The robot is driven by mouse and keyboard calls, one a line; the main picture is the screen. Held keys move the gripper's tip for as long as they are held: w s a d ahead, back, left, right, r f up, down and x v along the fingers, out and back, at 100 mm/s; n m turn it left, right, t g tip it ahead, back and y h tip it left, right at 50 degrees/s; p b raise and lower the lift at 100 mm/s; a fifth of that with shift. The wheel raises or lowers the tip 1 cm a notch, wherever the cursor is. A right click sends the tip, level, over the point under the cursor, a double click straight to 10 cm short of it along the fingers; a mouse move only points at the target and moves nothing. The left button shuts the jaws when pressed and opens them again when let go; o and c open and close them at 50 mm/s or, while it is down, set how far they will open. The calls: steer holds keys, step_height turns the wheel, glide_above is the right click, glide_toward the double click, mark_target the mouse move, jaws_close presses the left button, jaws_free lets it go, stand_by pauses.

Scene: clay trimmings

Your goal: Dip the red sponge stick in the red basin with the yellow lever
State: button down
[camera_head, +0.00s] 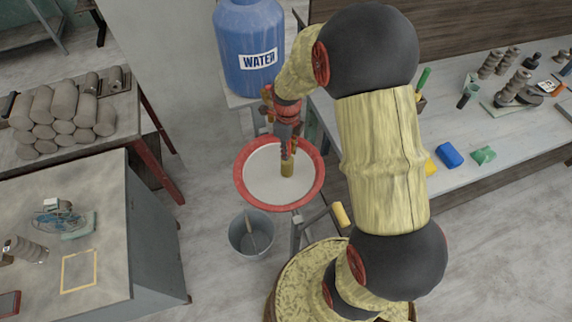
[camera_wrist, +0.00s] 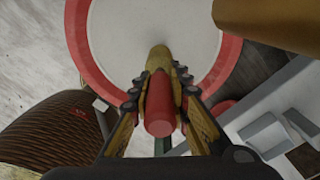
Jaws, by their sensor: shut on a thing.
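The red sponge stick (camera_wrist: 158,108) has a red handle and a yellowish sponge end, which shows in the head view (camera_head: 287,169). My gripper (camera_head: 287,148) is shut on the stick; in the wrist view the fingers (camera_wrist: 160,82) close on it from both sides. The stick points down over the red basin (camera_head: 319,188), which has a red rim and a pale grey-white inside. The rim also curves across the wrist view (camera_wrist: 80,45). I cannot tell whether the sponge touches the surface in the basin. A lever with a yellow handle (camera_head: 342,214) sits at the basin's lower right.
A blue water barrel (camera_head: 245,25) stands behind the basin. A grey bucket (camera_head: 240,240) is on the floor at its lower left. A table with clay rolls (camera_head: 60,105) and a grey cabinet (camera_head: 150,235) are at left. A long worktable (camera_head: 470,165) is at right.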

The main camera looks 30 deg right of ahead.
steer(key=shift+r+p, duration=2.45)
steer(key=shift+r, duration=1.25)
